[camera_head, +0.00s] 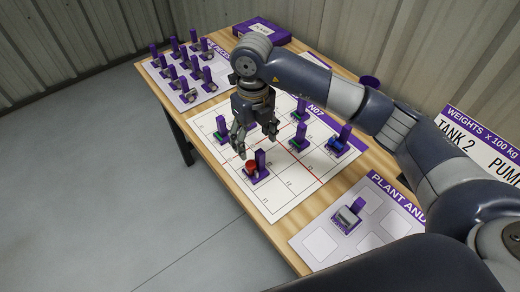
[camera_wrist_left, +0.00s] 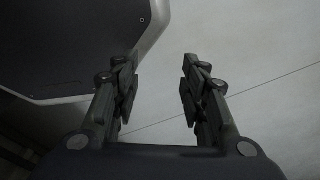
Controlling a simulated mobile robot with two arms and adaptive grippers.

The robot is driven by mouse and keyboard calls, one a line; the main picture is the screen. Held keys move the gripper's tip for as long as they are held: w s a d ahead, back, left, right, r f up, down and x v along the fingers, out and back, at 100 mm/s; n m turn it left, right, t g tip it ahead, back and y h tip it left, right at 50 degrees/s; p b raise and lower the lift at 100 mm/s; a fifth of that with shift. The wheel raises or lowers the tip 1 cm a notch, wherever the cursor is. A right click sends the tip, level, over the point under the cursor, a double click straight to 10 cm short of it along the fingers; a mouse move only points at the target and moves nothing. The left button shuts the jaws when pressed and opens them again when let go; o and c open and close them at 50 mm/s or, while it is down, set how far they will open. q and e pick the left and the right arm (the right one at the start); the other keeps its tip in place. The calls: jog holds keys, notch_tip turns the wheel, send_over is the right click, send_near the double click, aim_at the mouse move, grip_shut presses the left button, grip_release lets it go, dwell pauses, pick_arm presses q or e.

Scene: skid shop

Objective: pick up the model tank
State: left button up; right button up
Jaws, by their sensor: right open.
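Several small models with upright purple tabs stand on a white gridded board (camera_head: 287,207); which one is the tank is too small to tell. A red model (camera_head: 251,167) with a purple tab stands near the board's front left edge. My right gripper (camera_head: 254,143) is open, pointing down over the board just above and behind the red model, and holds nothing. Green models (camera_head: 298,143) and a blue model (camera_head: 336,145) stand farther right. A grey model (camera_head: 347,217) stands on a separate board. My left gripper (camera_wrist_left: 158,68) is open and empty above the grey floor.
The wooden table (camera_head: 225,182) also carries a board of grey models (camera_head: 187,95) at the back left, a purple box (camera_head: 262,32), and a "PLANT AND" board (camera_head: 318,243) at the front. A weights sign (camera_head: 475,145) stands at right. Corrugated walls rise behind. The floor left is clear.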

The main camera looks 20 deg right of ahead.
aim_at(256, 163)
jog(key=f, duration=0.1)
jog(key=s+f, duration=0.1)
jog(key=a+f, duration=0.1)
jog(key=f, duration=0.1)
jog(key=shift+s+p, duration=0.4)
jog(key=shift+w+d+f, duration=0.15)
jog(key=shift+f, duration=0.1)
jog(key=f+p, duration=0.1)
jog(key=f, duration=0.1)
jog(key=f+p, duration=0.1)
jog(key=f, duration=0.1)
jog(key=shift+w+d+f, duration=0.15)
jog(key=shift+d+f, duration=0.05)
jog(key=shift+f, duration=0.25)
jog(key=shift+w+f, duration=0.1)
jog(key=shift+f, duration=0.05)
jog(key=shift+c, duration=0.8)
jog(key=c, duration=0.9)
pick_arm(q)
jog(key=s+r, duration=0.1)
jog(key=s+a, duration=0.1)
jog(key=s, duration=0.1)
jog(key=s+r, duration=0.1)
jog(key=shift+s+a+r, duration=0.2)
jog(key=shift+a+r, duration=0.05)
jog(key=shift+r, duration=0.05)
pick_arm(e)
jog(key=shift+c, duration=0.8)
